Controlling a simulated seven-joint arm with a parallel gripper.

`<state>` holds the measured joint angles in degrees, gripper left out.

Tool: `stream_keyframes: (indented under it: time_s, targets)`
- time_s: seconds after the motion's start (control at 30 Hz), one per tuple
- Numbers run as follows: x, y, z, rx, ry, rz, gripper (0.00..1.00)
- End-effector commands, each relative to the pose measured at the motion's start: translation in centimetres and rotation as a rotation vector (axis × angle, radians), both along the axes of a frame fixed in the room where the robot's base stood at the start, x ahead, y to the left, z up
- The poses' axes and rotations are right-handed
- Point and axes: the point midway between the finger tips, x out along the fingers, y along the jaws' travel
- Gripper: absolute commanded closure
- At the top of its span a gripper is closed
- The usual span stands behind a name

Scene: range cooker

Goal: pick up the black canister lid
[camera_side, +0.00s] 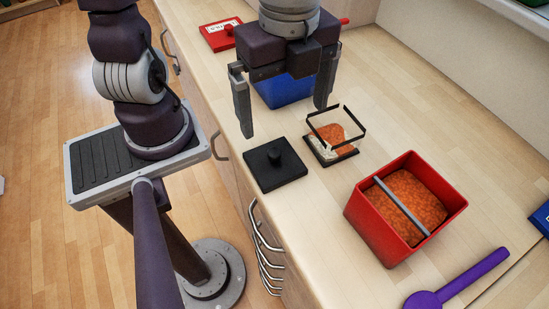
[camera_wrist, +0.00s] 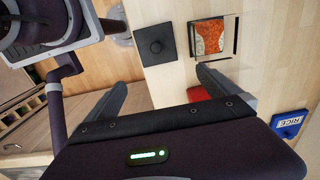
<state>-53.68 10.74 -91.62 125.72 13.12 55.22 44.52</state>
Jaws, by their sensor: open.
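The black canister lid (camera_side: 275,165) is a flat square with a round knob on top. It lies on the wooden counter near its front edge, knob up. It also shows in the wrist view (camera_wrist: 155,43) at the top centre. Beside it stands a clear canister with black edges (camera_side: 334,136), holding orange and pale contents, with its top open. My gripper (camera_side: 283,118) is open and empty, its fingers pointing down above the counter, behind the lid in the side view. In the wrist view my fingers (camera_wrist: 158,88) are spread wide, short of the lid.
A red bin (camera_side: 377,236) of orange grains with a grey bar stands right of the lid. A purple scoop (camera_side: 455,280) lies in front. A blue container (camera_side: 284,93) stands behind my gripper. A red labelled lid (camera_side: 220,33) lies farther back. A blue RICE lid (camera_wrist: 290,122) is at the right.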

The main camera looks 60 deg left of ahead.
Motion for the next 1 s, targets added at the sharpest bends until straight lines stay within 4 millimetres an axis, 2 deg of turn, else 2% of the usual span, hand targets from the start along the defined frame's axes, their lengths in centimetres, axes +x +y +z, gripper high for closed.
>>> stream_keyframes:
  time_s: [0.2,0.4,0.67,0.9,1.0]
  targets:
    - [-0.2,-0.1,-2.8,0.001,0.005,-0.008,0.00]
    - [-0.2,-0.1,-6.8,0.000,0.007,-0.008,0.00]
    - [-0.1,0.0,-9.7,0.001,0.005,-0.004,0.00]
    - [-0.4,0.5,-14.0,0.002,0.005,-0.006,0.00]
    - [-0.4,0.5,-15.2,0.001,0.003,-0.003,0.00]
